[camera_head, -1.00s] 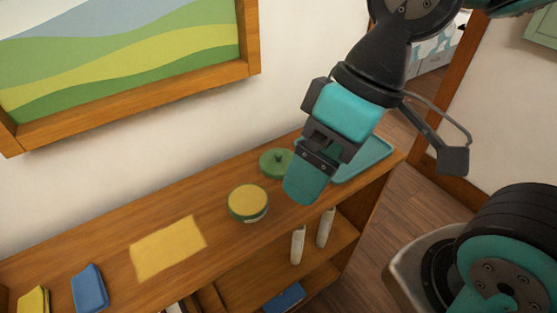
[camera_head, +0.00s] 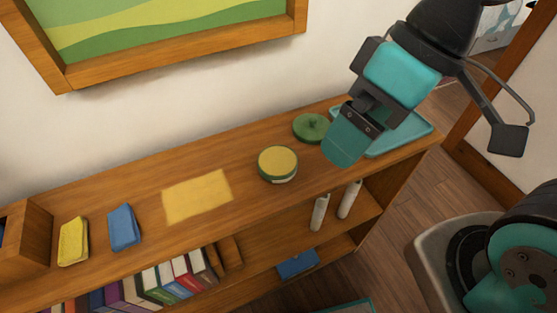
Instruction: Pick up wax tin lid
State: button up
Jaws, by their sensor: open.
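The wax tin lid (camera_head: 310,127) is a round green disc with a small knob, lying on the wooden shelf top towards the back right. The open wax tin (camera_head: 278,164), with yellow wax inside, stands in front and to the left of it, apart from the lid. My gripper (camera_head: 343,150) is open and empty. In the picture it shows just right of and in front of the lid, pointing down and left.
A teal tray (camera_head: 410,133) lies behind my gripper at the right end. A yellow cloth (camera_head: 197,196), a blue item (camera_head: 124,228) and a yellow item (camera_head: 73,241) lie to the left. White bottles (camera_head: 319,212) and books (camera_head: 170,280) stand below. The wall is close behind.

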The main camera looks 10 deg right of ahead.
aim_at(311, 129)
jog(key=u, duration=2.2)
jog(key=k, duration=0.8)
jog(key=z, duration=1.25)
jog(key=i, duration=0.5)
